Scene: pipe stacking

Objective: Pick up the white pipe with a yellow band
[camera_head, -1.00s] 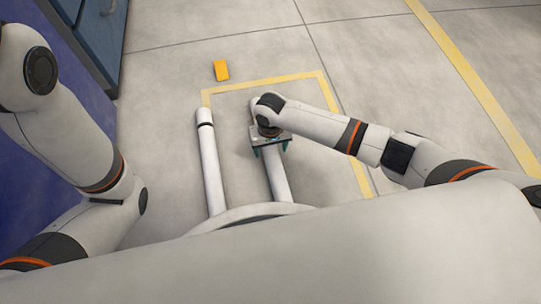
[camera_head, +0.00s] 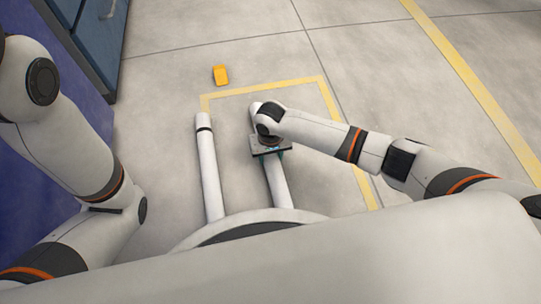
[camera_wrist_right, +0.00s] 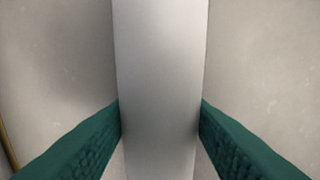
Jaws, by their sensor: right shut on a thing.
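A plain white pipe (camera_head: 277,188) lies on the floor inside the taped rectangle, running from near the tape toward my base. My right gripper (camera_head: 270,157) is over its middle part and shut on it. In the right wrist view the two teal fingers (camera_wrist_right: 160,120) press against both sides of the pipe (camera_wrist_right: 160,50). No yellow band shows on this pipe; part of it is hidden under the gripper. A second white pipe (camera_head: 210,170), with a dark band near its far end, lies to the left. My left gripper is out of view.
A small orange-yellow block (camera_head: 220,75) lies on the floor beyond the yellow tape rectangle (camera_head: 262,88). A blue-grey cabinet (camera_head: 88,40) stands at the upper left. The floor to the right is clear.

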